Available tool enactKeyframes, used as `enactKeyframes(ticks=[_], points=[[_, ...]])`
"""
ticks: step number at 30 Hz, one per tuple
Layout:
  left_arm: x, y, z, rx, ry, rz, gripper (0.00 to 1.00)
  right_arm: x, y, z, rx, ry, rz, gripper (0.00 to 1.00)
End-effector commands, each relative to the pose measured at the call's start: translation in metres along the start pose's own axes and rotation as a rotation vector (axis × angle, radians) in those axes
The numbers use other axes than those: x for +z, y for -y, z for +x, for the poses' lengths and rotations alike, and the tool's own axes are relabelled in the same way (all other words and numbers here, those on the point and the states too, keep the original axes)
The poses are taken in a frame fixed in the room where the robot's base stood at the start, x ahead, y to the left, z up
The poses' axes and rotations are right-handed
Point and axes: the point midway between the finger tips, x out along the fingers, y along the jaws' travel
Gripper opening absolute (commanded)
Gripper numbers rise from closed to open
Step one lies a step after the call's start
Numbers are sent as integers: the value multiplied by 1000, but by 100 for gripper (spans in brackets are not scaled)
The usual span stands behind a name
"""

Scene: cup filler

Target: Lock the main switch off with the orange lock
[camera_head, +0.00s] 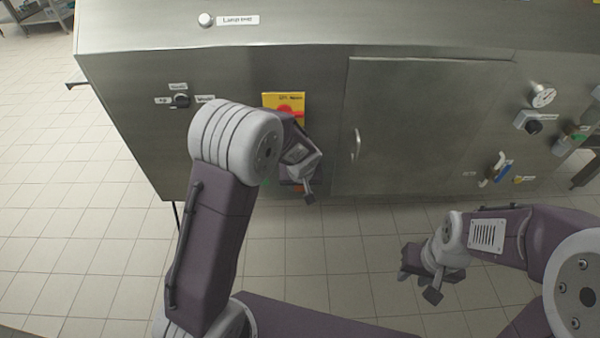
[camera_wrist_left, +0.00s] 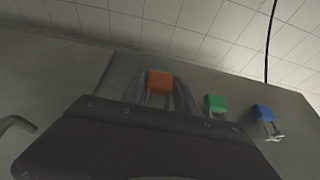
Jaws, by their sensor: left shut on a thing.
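The main switch (camera_head: 290,112) is a red knob on a yellow plate, on the steel front of the machine. Its lower right is partly covered by my left wrist. My left gripper (camera_head: 303,188) is below the switch, close to the machine front, and shut on the orange lock (camera_wrist_left: 160,82). My right gripper (camera_head: 420,286) is open and empty, low over the floor at the right, away from the machine.
A green lock (camera_wrist_left: 215,104) and a blue lock (camera_wrist_left: 263,113) are on the machine front beside the orange one. A cabinet door with a handle (camera_head: 356,144) is right of the switch. A black selector knob (camera_head: 181,101) is to its left. Gauge and valves are far right.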

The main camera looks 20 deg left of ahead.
Motion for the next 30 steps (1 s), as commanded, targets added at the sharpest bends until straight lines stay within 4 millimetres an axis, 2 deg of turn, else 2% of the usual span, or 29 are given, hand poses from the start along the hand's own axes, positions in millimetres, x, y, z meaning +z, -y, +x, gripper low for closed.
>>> enactKeyframes(ticks=[5,10,12,20,25,26,27,28,30], points=[[-6,0,3,0,0,-1,0,0,0,-1,0,0,0,34],[-34,0,14,-1,-1,-3,0,-1,0,-8,0,0,0,34],[-33,0,27,0,1,0,0,0,0,0,0,0,0,34],[-34,0,27,1,0,0,0,0,0,-1,0,0,0,34],[-32,0,32,1,0,0,0,1,0,6,0,0,0,34],[-32,0,31,1,1,0,41,1,0,4,0,0,0,34],[-32,0,31,0,1,0,52,0,0,4,0,0,0,34],[-32,0,31,0,1,0,58,0,0,4,0,0,0,34],[-32,0,31,0,1,0,58,0,0,4,0,0,0,34]])
